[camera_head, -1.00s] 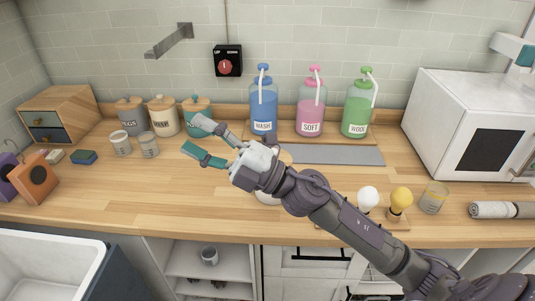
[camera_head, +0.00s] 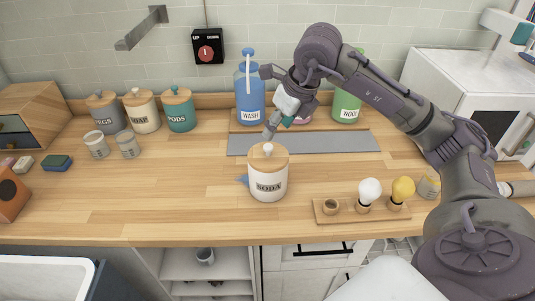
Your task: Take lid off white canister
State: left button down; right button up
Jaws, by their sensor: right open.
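A white canister (camera_head: 268,181) labelled SODA stands upright on the wooden counter, near the middle. Its round wooden lid (camera_head: 258,158) with a small pale knob (camera_head: 269,148) sits on top. My right gripper (camera_head: 270,135) is open and points down just above and behind the lid, close to the knob. Its fingers partly overlap each other in this view, so I cannot tell whether they touch the knob. My left gripper is not in view.
Canisters labelled PEGS (camera_head: 106,112), SOAP (camera_head: 142,112) and PODS (camera_head: 179,111) stand at the back left. A blue WASH bottle (camera_head: 250,97) is behind my gripper. A wooden bulb tray (camera_head: 345,215) lies to the right.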

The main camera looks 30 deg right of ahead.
aim_at(268, 146)
jog(key=x, duration=0.3)
jog(key=shift+w+f, duration=0.1)
jog(key=shift+f, duration=0.05)
jog(key=shift+w+a+f+p, duration=0.1)
jog(key=shift+w+f+p, duration=0.05)
jog(key=shift+f+p, duration=0.5)
jog(key=p+x, duration=0.1)
jog(key=x, duration=0.2)
jog(key=shift+f+p, duration=0.25)
jog(key=shift+p, duration=0.05)
jog(key=shift+w+a+f, duration=0.1)
jog(key=shift+w+f, duration=0.1)
jog(key=shift+f, duration=0.1)
grip_shut()
